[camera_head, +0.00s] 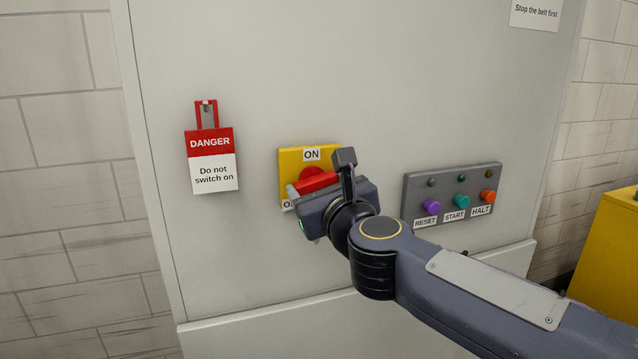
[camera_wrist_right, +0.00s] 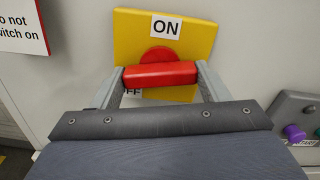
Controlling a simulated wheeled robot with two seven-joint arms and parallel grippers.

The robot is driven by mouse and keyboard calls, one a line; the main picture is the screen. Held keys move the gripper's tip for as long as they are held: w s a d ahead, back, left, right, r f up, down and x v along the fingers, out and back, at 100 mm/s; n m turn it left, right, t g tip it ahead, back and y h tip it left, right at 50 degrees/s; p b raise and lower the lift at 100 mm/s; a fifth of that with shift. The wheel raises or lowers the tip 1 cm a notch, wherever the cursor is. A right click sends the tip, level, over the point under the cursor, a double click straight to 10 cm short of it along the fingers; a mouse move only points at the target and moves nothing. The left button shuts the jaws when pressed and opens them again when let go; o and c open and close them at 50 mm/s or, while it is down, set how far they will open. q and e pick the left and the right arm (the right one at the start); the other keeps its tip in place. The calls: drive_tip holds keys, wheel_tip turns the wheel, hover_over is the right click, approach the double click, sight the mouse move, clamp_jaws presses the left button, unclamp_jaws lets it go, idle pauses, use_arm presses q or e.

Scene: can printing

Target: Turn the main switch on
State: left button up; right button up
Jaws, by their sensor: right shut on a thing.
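The main switch has a yellow plate (camera_head: 289,163) on the grey cabinet front, with a red rotary handle (camera_head: 312,181) in its middle. The plate has an ON label (camera_head: 311,154) at the top and an OFF label (camera_wrist_right: 132,91), partly hidden, at the lower left. In the right wrist view the handle bar (camera_wrist_right: 160,77) lies roughly horizontal, across the plate. My right gripper (camera_wrist_right: 161,72) is shut on this bar, one finger at each end. In the head view the gripper body hides the plate's lower right. My left gripper is not in view.
A red and white danger tag (camera_head: 211,160) reading "Do not switch on" hangs left of the switch. A grey button panel (camera_head: 451,182) with RESET, START and HALT is close on the right. A yellow box (camera_head: 606,255) stands at the far right.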

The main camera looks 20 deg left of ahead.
drive_tip(key=n+p, duration=0.1)
drive_tip(key=n, duration=0.3)
drive_tip(key=shift+r+n, duration=0.1)
drive_tip(key=shift+n, duration=0.2)
drive_tip(key=n+p, duration=0.2)
drive_tip(key=n, duration=0.1)
drive_tip(key=shift+n, duration=0.4)
drive_tip(key=n+p, duration=0.1)
drive_tip(key=n, duration=0.3)
drive_tip(key=shift+p, duration=0.3)
drive_tip(key=shift+n+p, duration=0.5)
drive_tip(key=shift+n, duration=1)
drive_tip(key=o, duration=1)
